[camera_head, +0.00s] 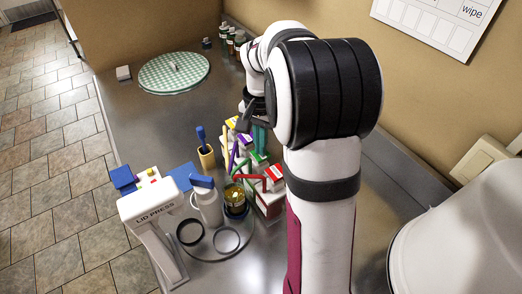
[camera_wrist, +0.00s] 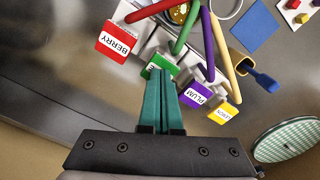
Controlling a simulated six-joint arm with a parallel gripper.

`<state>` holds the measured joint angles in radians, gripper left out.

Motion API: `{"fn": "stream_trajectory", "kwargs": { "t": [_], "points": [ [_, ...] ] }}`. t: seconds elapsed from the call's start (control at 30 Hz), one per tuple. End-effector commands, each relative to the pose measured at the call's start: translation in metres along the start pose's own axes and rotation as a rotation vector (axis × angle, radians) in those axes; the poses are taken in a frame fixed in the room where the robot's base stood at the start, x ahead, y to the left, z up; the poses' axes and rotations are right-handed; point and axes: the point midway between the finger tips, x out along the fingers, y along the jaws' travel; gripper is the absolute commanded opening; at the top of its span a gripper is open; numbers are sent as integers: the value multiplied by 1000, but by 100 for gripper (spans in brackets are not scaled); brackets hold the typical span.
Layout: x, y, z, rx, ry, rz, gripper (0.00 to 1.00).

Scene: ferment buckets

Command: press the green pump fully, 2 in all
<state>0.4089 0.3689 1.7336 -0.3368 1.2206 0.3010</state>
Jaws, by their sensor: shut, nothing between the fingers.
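The green pump (camera_head: 258,157) stands in a row of coloured pumps, between the red and purple ones. In the wrist view its green head (camera_wrist: 145,68) and curved green spout show, with the label mostly covered by my fingers. My gripper (camera_wrist: 160,73) is shut and empty, with its teal fingertips over the near edge of the green head. In the head view my gripper (camera_head: 261,147) shows as teal fingers by the pump row, partly behind my arm. I cannot tell whether the tips touch the head or how far it is pressed down.
The red BERRY pump (camera_wrist: 116,42) and purple PLUM pump (camera_wrist: 197,95) flank the green one closely. A yellow pump (camera_wrist: 223,111) is beyond. The lid press (camera_head: 155,212), a blue-handled brush (camera_head: 201,137) and a grey spray bottle (camera_head: 207,205) stand nearby.

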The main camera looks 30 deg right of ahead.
Motion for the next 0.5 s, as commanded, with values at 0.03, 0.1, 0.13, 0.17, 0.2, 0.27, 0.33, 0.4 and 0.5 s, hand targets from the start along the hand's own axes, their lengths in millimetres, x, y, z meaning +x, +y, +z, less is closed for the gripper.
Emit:
{"fn": "stream_trajectory", "kwargs": {
  "t": [0.03, 0.1, 0.13, 0.17, 0.2, 0.27, 0.33, 0.4, 0.5],
  "points": [
    [2, 0, 0, 0, -1, 1, 0],
    [4, 0, 0, 1, -2, 1, 0],
    [6, 0, 1, 1, -2, 1, 0],
    [7, 0, 1, 1, -2, 1, 0],
    [8, 0, 1, 1, -2, 1, 0],
    [10, 0, 0, 1, -2, 1, 0],
    [13, 0, 1, 1, -2, 1, 0],
    [15, 0, 0, 1, -2, 1, 0],
    [18, 0, 0, 0, -1, 1, 0]
  ]
}}
